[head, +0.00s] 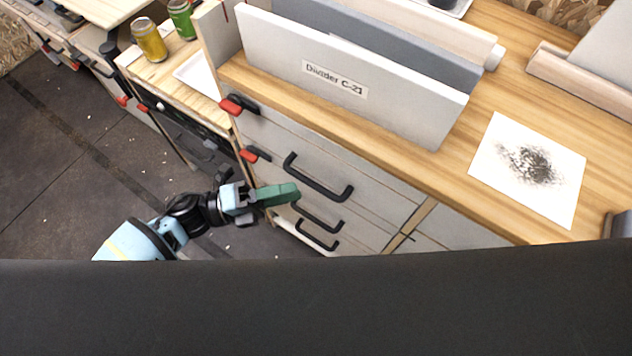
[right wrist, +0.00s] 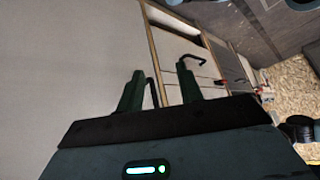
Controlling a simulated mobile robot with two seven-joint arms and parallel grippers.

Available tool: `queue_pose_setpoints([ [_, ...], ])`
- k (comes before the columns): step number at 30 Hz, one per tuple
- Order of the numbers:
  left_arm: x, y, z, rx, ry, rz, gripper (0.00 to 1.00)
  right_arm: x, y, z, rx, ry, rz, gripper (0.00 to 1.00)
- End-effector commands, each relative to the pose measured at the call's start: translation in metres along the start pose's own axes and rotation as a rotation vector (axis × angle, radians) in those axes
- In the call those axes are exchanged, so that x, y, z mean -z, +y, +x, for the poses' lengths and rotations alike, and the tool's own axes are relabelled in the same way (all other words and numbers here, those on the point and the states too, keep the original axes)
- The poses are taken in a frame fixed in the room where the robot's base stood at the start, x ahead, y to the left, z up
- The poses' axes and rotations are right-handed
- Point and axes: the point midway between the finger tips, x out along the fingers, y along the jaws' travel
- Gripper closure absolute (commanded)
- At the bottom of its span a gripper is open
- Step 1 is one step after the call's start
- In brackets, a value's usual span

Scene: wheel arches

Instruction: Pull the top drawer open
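The top drawer (head: 377,185) is a pale grey front under the wooden worktop, and looks shut. Its black bar handle (head: 318,188) stands out from it. My left gripper (head: 290,193) has green fingers and is in front of the drawers, just left of and below that handle in the head view. Its fingers overlap, so their gap is hidden. My right gripper (right wrist: 160,88) shows in the right wrist view with its green fingers apart. A black handle (right wrist: 153,92) shows between them, close to the left finger; I cannot tell which drawer it belongs to. The right gripper is not visible in the head view.
Lower drawer handles (head: 320,219) sit below. Red-tipped clamps (head: 240,105) stick out at the worktop's left end. A divider panel (head: 350,85) and a speckled white sheet (head: 528,168) are on the worktop. Yellow (head: 149,40) and green cans stand at left. The floor at left is open.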

Motion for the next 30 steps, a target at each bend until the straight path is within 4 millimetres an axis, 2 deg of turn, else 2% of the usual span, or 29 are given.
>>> queue_pose_setpoints([
  [6,-0.001,-0.002,0.035,0.001,0.0,0.002,0.66,0.002,-0.001,-0.006,0.0,0.0,0.0,0.64],
  [12,-0.001,-0.001,0.056,0.0,-0.001,0.0,0.66,-0.004,-0.002,-0.011,0.001,-0.013,0.002,0.64],
  [23,0.0,0.0,0.061,-0.001,-0.002,-0.001,0.66,-0.002,-0.002,-0.01,0.0,-0.009,0.001,0.64],
  [30,0.0,0.0,0.061,-0.001,-0.002,-0.001,0.95,0.0,-0.001,-0.009,-0.001,-0.005,0.002,0.64],
])
